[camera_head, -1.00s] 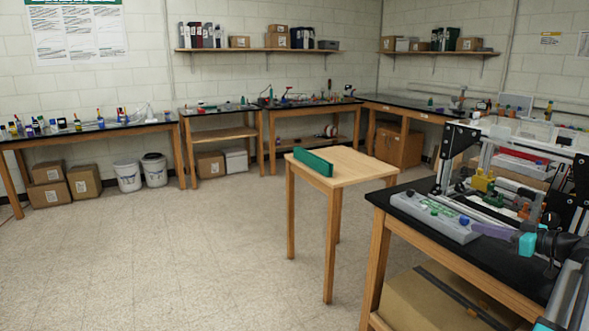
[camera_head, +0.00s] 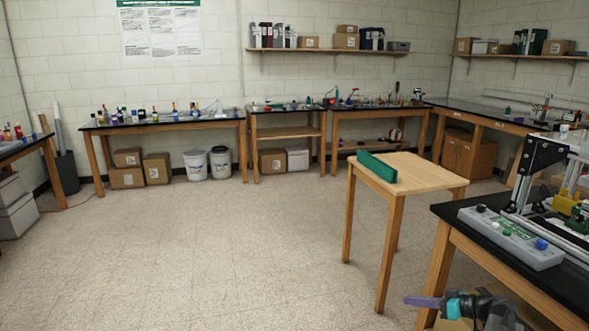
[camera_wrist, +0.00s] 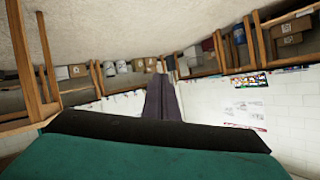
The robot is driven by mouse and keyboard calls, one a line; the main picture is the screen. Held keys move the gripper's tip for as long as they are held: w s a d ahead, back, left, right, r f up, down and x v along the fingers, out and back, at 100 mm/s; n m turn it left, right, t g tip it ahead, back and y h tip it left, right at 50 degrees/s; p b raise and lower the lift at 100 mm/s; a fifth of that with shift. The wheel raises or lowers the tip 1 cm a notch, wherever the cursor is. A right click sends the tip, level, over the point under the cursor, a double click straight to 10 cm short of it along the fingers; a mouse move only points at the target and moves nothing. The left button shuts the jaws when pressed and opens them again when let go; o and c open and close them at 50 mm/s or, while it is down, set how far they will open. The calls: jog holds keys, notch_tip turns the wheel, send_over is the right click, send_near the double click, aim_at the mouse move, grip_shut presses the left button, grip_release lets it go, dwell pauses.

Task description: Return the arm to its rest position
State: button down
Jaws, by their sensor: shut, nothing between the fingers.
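My gripper (camera_head: 424,301) shows at the bottom right of the head view, with purple fingers and a teal part behind them. It is shut with nothing in it. It is in front of the black-topped bench at the right, pointing left over the floor. In the wrist view the purple fingers (camera_wrist: 163,98) lie together in the middle, above the dark and teal gripper body. The wrist picture appears upside down, with the floor at the top. Only the end part of my arm shows in the head view.
The black-topped bench (camera_head: 480,232) at the right bears a grey control box (camera_head: 510,238) and an extrusion frame (camera_head: 537,165). A small wooden table (camera_head: 425,175) with a green block (camera_head: 377,167) stands left of it. The floor (camera_head: 200,255) at the left is open.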

jog(key=s+a+f+g, duration=0.2)
jog(key=s+a+f, duration=0.1)
jog(key=a+f, duration=0.45)
jog(key=s+a+f+g, duration=0.2)
jog(key=a+f, duration=0.4)
jog(key=a, duration=0.3)
jog(key=s+a+f+g+h, duration=0.1)
jog(key=s+a+f+g, duration=0.4)
jog(key=s+a+f, duration=0.75)
jog(key=s+a+f+g+h+p, duration=0.15)
jog(key=s+f, duration=0.25)
jog(key=s, duration=0.4)
jog(key=s+a+f+g+h+b, duration=0.1)
jog(key=s+f+g+h, duration=0.15)
jog(key=s+f, duration=0.4)
jog(key=s+d+f+m+h, duration=0.1)
jog(key=s+d+m+h, duration=0.4)
jog(key=s+d, duration=0.4)
jog(key=shift+s+d+m+g, duration=0.15)
jog(key=shift+m+g, duration=0.25)
jog(key=shift+m, duration=0.1)
jog(key=shift+s+f, duration=0.1)
jog(key=shift+f, duration=0.05)
